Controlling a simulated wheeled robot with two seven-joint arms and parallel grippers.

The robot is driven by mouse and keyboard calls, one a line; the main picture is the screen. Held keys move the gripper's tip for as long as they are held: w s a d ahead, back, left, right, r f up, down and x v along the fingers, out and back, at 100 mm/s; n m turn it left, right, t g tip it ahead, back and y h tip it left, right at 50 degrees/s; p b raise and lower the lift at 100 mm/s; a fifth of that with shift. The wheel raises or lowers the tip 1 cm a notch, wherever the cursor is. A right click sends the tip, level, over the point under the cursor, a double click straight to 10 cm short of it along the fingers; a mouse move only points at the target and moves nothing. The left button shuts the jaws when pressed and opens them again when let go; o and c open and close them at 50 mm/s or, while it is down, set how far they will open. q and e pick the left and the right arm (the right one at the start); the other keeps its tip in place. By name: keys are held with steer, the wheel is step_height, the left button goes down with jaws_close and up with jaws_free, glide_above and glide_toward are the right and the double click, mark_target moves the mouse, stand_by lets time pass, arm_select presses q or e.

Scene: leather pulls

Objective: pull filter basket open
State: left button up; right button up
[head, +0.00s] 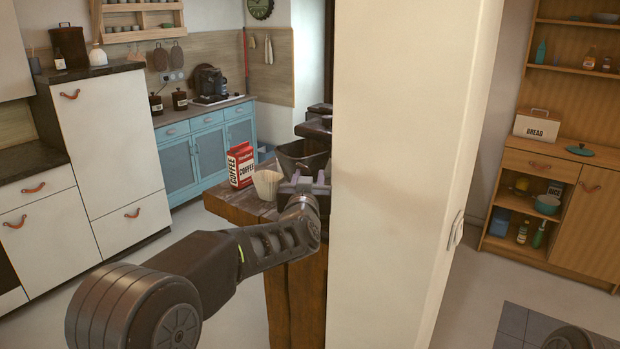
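A dark coffee machine (318,128) stands on a wooden table, its right side hidden by a pale pillar. Its dark, funnel-shaped filter basket (297,160) sits below the machine's upper part. My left gripper (308,180) is right in front of the basket, overlapping its lower front in the head view. I cannot tell whether its fingers touch the basket or a handle, or how far apart they are. My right gripper is not in view.
A red and white coffee bag (240,165) and a pale paper filter (267,185) stand on the wooden table (236,206), left of my gripper. The wide pale pillar (400,170) blocks the space right of it. Blue cabinets (205,150) stand behind.

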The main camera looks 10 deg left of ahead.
arm_select(q)
steer(key=s+b, duration=0.2)
steer(key=s, duration=0.5)
steer(key=shift+s+d, duration=0.25)
steer(key=shift+s, duration=0.15)
